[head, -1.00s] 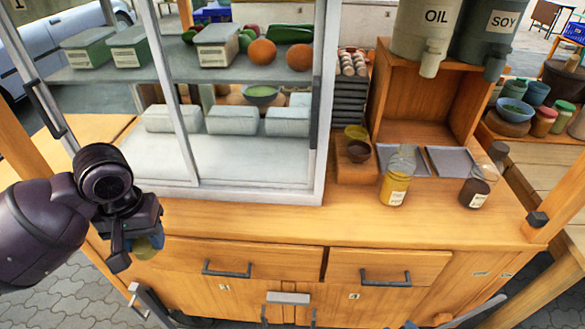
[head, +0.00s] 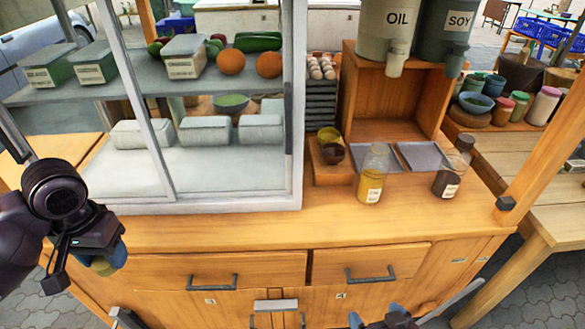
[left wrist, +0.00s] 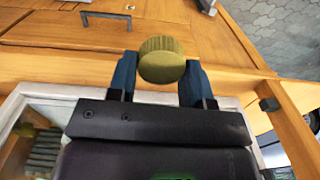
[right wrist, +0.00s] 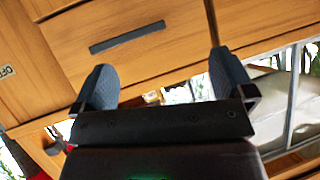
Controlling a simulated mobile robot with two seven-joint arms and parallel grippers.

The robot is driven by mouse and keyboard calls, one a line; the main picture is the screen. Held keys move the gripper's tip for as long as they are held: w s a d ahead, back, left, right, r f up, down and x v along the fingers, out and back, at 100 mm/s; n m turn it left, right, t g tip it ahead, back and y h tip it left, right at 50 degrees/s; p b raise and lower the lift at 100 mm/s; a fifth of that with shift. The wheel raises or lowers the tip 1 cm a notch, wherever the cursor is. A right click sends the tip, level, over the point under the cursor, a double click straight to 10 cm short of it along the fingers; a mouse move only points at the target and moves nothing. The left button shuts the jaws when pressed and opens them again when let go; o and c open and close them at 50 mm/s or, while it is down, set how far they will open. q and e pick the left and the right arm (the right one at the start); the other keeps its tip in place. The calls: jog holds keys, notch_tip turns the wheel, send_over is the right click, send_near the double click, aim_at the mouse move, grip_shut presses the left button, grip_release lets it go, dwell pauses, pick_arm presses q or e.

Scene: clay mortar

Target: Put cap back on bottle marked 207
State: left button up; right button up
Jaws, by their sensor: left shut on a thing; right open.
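My left gripper (head: 104,262) is at the far left in the head view, in front of the cart's counter and below its top. It is shut on a round, ridged olive-yellow cap (left wrist: 161,60), seen clearly between its fingers in the left wrist view. A clear bottle with yellow contents (head: 372,180) stands upright on the counter at the right, its top bare glass. A dark bottle (head: 448,178) with a dark top stands to its right. Their labels are too small to read. My right gripper (right wrist: 163,70) is open and empty, low before the drawers.
A glass-fronted case (head: 230,200) fills the counter's left. Small bowls (head: 330,142) stand behind the yellow bottle, with grey trays (head: 424,156) beside them. OIL (head: 395,28) and SOY (head: 446,35) dispensers are above. A wooden post (head: 543,110) rises at right. The front counter strip is clear.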

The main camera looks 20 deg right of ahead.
jog(key=w+r+m+t+p, duration=0.1)
jog(key=w+r+m+t, duration=0.5)
jog(key=w+r+m, duration=0.8)
jog(key=m+h, duration=0.7)
jog(key=m, duration=1.5)
send_near(372, 187)
jog(key=shift+w+a+r+g+p, duration=0.35)
jog(key=shift+a+r+p, duration=0.1)
jog(key=shift+a+r, duration=0.3)
pick_arm(q)
jog(key=w+a+r+m, duration=0.5)
jog(key=a+r+m, duration=0.1)
jog(key=m, duration=0.8)
jog(key=w+a+r+m, duration=0.5)
jog(key=a+m, duration=0.4)
jog(key=m, duration=0.6)
jog(key=shift+w+a+r, duration=0.3)
jog(key=shift+w+r, duration=0.1)
jog(key=shift+r, duration=0.25)
pick_arm(e)
jog(key=shift+w+d+f+m+g+h, duration=0.15)
jog(key=shift+d+m+g+h, duration=0.15)
jog(key=shift+m, duration=0.5)
jog(key=shift+w+d+f+m+g+h, duration=0.15)
jog(key=shift+d+m+h, duration=0.1)
jog(key=shift+m, duration=0.55)
jog(key=shift+x, duration=3.45)
